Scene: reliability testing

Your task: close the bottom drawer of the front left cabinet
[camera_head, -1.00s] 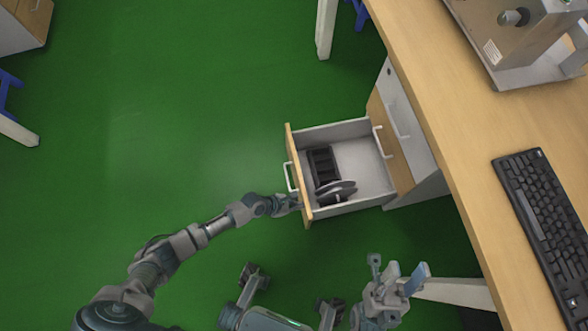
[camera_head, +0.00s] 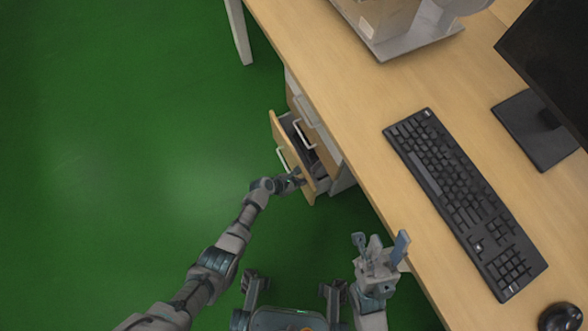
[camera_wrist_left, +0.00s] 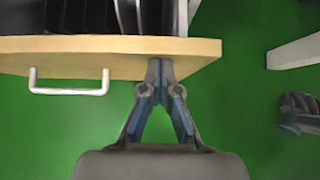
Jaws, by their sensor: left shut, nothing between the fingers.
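The bottom drawer (camera_head: 291,158) of the cabinet (camera_head: 341,180) under the desk stands partly open, with a wooden front and a white handle. Dark items inside it show in part. My left gripper (camera_head: 299,175) is at the right end of the drawer front; in the left wrist view its shut fingertips (camera_wrist_left: 160,66) overlap the front's edge, right of the white handle (camera_wrist_left: 69,88). It holds nothing. My right gripper (camera_head: 381,252) is beside the desk's edge with its fingers spread apart and nothing between them.
The wooden desk (camera_head: 340,95) holds a keyboard (camera_head: 465,200), a monitor (camera_head: 550,60), a mouse (camera_head: 560,318) and a grey machine (camera_head: 400,30). A white desk leg (camera_head: 238,30) stands at the top. The green floor on the left is clear.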

